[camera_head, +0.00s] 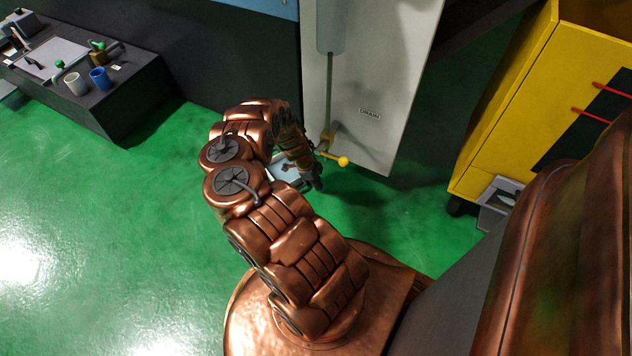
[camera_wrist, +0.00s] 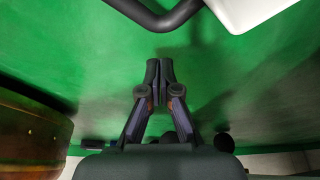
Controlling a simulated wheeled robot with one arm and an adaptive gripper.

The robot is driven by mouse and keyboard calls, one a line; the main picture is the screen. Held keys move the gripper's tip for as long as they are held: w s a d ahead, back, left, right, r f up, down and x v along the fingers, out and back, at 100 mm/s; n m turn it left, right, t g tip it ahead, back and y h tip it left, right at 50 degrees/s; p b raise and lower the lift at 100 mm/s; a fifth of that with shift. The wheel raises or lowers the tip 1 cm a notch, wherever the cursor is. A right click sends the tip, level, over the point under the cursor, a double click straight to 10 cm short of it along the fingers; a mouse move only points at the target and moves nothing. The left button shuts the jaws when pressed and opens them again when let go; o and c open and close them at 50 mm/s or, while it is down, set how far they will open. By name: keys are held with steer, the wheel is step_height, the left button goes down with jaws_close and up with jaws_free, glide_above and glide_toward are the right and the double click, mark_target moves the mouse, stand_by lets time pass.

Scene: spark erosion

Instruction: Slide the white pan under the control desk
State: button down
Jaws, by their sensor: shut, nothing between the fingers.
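A pale pan-like thing (camera_head: 284,168), seemingly the white pan, lies low by the drain, mostly hidden behind my arm. In the wrist view a white corner (camera_wrist: 252,10) and a dark bent bar (camera_wrist: 155,18) show at the top edge; I cannot tell if they join. My gripper (camera_wrist: 160,64) is shut and empty, pointing toward the bar with green floor between them. In the head view my gripper (camera_head: 317,184) is low, just right of the pale thing.
A white panel marked DRAIN (camera_head: 384,80) stands behind my gripper, with a yellow-knobbed lever (camera_head: 342,161) close by. Green floor (camera_head: 120,220) is clear at left.

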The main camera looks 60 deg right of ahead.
steer(key=shift+w+a+r+b, duration=0.1)
steer(key=shift+w+a+b, duration=0.2)
steer(key=shift+w, duration=0.55)
steer(key=shift+w+a+r+b, duration=0.15)
steer(key=shift+w+a, duration=0.1)
steer(key=shift+w, duration=0.6)
steer(key=shift+w, duration=0.1)
